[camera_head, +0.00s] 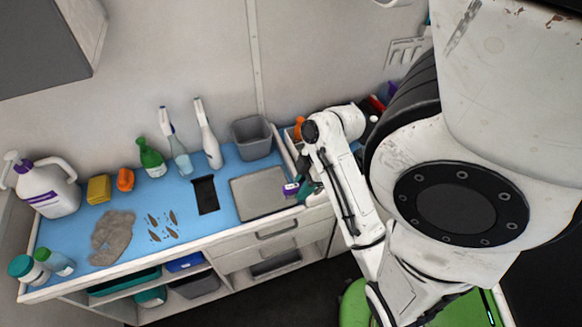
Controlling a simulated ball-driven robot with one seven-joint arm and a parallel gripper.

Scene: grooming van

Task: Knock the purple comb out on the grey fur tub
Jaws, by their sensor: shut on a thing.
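The purple comb (290,189) shows as a small purple and white shape at the front right of the counter. My gripper (301,189) is shut on it and holds it by the right edge of a flat grey panel. The comb's teeth and tilt are too small to make out. The grey fur tub (251,140) stands upright at the back of the counter, behind the panel. The comb and my gripper are in front of the tub and to its right, apart from it.
The grey panel (262,193) lies on the blue counter (75,230). Spray bottles (207,134) stand left of the tub. A box with an orange thing (299,127) is at right.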

